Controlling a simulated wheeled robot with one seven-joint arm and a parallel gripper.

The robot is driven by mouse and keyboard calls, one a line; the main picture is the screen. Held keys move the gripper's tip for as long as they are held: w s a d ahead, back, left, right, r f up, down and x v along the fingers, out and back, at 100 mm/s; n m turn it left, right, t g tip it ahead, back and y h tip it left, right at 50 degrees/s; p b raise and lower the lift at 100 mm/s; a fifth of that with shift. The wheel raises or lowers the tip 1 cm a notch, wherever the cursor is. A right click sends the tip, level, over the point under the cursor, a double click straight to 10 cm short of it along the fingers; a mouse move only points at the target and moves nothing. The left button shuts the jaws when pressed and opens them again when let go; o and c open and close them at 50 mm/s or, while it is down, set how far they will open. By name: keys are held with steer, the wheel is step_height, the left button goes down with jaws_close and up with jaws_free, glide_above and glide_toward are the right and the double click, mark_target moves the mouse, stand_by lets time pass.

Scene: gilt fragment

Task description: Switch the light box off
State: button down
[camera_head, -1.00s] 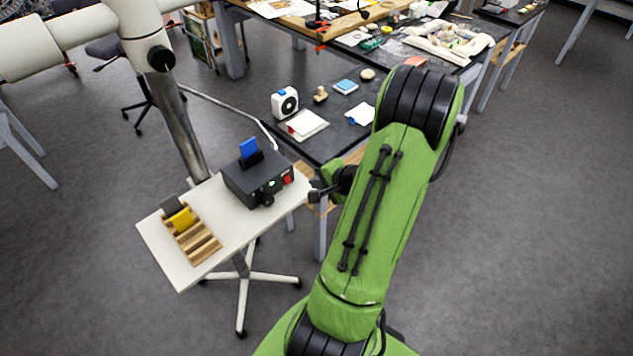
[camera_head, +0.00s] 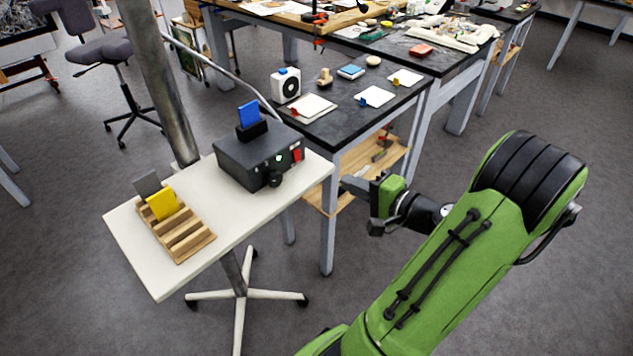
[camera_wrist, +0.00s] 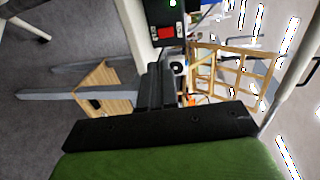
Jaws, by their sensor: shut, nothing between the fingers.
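The light box is a dark grey box (camera_head: 240,158) on a white stand top, with a blue slide (camera_head: 249,114) upright in a holder on its top. My gripper (camera_head: 346,184) is shut and empty, right of the box and apart from the switch. In the wrist view its dark fingers (camera_wrist: 155,78) point towards the switch side.
A wooden rack (camera_head: 188,234) with a yellow and a grey slide sits on the white stand top (camera_head: 150,272). Behind, a dark workbench (camera_head: 335,125) holds a white fan-like box (camera_head: 286,85) and cards. A wooden shelf (camera_head: 345,185) lies beneath it.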

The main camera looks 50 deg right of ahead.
mark_target(298, 159)
steer(key=shift+s, duration=0.2)
steer(key=w, duration=0.4)
steer(key=w+f+b, duration=0.1)
steer(key=w, duration=0.4)
steer(key=w+f+b, duration=0.1)
steer(key=w, duration=0.4)
steer(key=shift+a+f, duration=0.1)
steer(key=shift+f, duration=0.05)
steer(key=shift+s, duration=0.1)
